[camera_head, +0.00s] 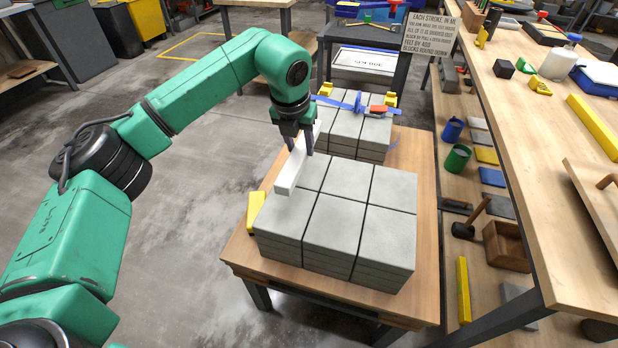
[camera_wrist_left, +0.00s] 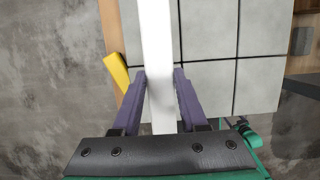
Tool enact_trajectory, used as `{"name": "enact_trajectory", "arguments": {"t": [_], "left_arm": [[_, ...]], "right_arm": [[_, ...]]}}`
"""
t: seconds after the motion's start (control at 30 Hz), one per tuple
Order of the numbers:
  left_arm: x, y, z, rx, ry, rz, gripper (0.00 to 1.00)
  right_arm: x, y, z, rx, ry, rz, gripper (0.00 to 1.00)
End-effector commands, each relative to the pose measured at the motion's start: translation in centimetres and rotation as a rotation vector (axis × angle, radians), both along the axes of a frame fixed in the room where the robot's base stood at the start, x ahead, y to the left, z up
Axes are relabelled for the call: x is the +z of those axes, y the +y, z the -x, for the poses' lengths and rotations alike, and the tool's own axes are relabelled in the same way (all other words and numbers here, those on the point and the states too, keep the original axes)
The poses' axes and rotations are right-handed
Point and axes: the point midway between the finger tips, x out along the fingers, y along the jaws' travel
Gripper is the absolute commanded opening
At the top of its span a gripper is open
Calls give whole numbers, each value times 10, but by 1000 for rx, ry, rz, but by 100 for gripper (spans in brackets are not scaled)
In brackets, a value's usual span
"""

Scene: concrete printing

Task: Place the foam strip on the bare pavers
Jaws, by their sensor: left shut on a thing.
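My left gripper (camera_head: 302,140) is shut on a white foam strip (camera_head: 292,172), with its dark fingers on either side of it. The strip's near end hangs over the left part of the near stack of bare grey pavers (camera_head: 338,226). I cannot tell whether the strip touches the pavers. In the left wrist view the foam strip (camera_wrist_left: 157,60) runs lengthwise between the two purple-grey fingers (camera_wrist_left: 160,88), with the pavers (camera_wrist_left: 212,70) to its right. My right gripper is not in view.
The pavers stand on a wooden table (camera_head: 425,230). A yellow block (camera_head: 256,212) is at the near stack's left side. A farther paver stack (camera_head: 342,128) carries a blue strap (camera_head: 357,103) and yellow corner pieces. A cluttered bench (camera_head: 560,170) is on the right.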

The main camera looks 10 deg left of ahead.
Motion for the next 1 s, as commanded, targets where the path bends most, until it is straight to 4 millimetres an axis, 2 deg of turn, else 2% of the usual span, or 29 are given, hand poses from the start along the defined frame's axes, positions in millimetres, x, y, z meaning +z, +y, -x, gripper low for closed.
{"name": "enact_trajectory", "arguments": {"t": [0.03,0.1,0.3,0.47,0.83,0.87,0.9,0.93,1.0], "left_arm": [[-18,1,1,0,5,-3,0],[-38,0,1,0,5,0,0],[-70,0,0,0,1,0,0],[-100,0,0,0,2,-1,0],[-110,0,-1,-1,-1,1,0],[-109,0,-1,-1,-1,1,54],[-109,0,-1,-1,-1,1,69],[-108,0,0,-1,-1,1,72],[-108,0,0,-1,-1,1,72]], "right_arm": [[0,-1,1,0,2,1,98],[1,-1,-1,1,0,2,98],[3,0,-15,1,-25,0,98],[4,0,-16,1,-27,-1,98],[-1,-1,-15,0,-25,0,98],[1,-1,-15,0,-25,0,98],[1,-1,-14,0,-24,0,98],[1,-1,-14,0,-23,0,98],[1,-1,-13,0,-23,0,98]]}}
